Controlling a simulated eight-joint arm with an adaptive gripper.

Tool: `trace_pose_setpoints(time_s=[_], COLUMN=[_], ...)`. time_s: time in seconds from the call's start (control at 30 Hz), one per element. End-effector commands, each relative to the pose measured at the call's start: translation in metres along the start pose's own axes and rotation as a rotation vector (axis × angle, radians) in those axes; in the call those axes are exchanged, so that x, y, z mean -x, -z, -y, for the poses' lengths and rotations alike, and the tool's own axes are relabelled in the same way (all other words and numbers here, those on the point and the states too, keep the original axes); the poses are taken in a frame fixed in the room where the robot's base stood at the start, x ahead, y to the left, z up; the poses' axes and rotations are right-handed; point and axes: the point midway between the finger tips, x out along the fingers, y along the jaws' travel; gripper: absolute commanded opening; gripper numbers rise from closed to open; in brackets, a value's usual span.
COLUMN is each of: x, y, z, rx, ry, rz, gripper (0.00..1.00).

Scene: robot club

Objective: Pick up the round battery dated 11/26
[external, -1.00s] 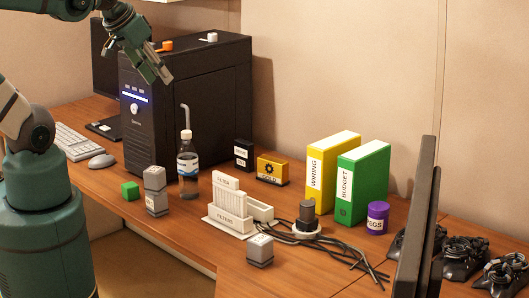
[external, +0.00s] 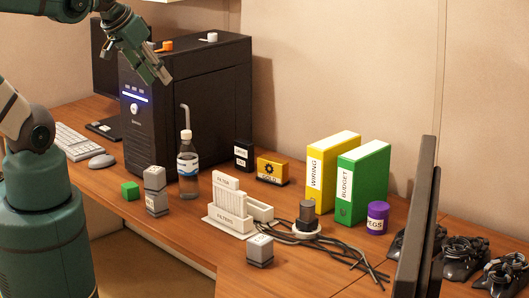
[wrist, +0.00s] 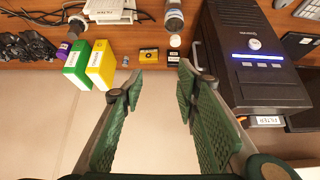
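No date reading 11/26 is legible on anything, so I cannot tell which thing is the battery. A small grey cylinder (wrist: 126,61) stands between the yellow binder and the gold-labelled box in the wrist view; the external view does not clearly show it. A dark cylinder (external: 307,211) stands in a white round holder (external: 305,229) beside the black cables. Two grey block-like pieces with small labels, one taller (external: 155,190) and one shorter (external: 260,251), stand near the desk's front. My gripper (external: 155,76) is open and empty, high by the computer tower; its fingers (wrist: 160,80) are wide apart.
The black tower (external: 185,105) stands below and beside my gripper. A bottle (external: 188,165), filter rack (external: 228,222), yellow binder (external: 315,180), green binder (external: 348,185), purple jar (external: 377,218) and gold box (external: 272,168) crowd the desk. A dark screen (external: 418,215) edges the right side.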

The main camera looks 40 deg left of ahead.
Motion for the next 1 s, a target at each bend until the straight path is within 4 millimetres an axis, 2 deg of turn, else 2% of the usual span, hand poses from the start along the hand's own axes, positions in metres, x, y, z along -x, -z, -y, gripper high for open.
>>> trace_pose_setpoints(time_s=[0.47,0.53,1.0], x=[0.0,0.0,-0.0009], y=[0.0,0.0,0.0033], z=[0.0,0.0,-0.0007], rx=[0.0,0.0,-0.01], ry=[0.0,0.0,-0.001], rz=[0.0,0.0,0.004], gripper=[0.31,0.37,0.37])
